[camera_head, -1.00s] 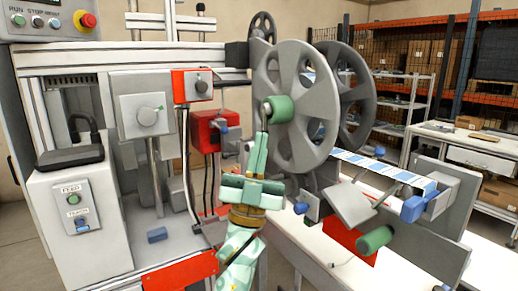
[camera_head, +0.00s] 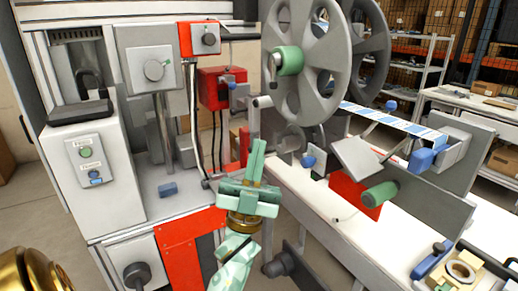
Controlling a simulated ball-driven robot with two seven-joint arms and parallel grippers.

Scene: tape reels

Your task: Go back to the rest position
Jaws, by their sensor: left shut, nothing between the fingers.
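My left gripper (camera_head: 258,150), pale green with a brass-coloured wrist, comes up from the bottom centre. Its two fingers point up and lie together, with nothing seen between them. It stands in front of the machine, below and left of the large grey spoked reel (camera_head: 297,105). The reel's green hub knob (camera_head: 290,60) is well above the fingertips, with a clear gap in the picture. My right gripper is not in view.
A grey control box (camera_head: 95,165) stands at the left. Red panels (camera_head: 190,245) are on the machine front. A white work surface (camera_head: 320,200) with a green roller (camera_head: 380,197) lies to the right. A tape roll (camera_head: 461,271) sits at the lower right. Shelves stand behind.

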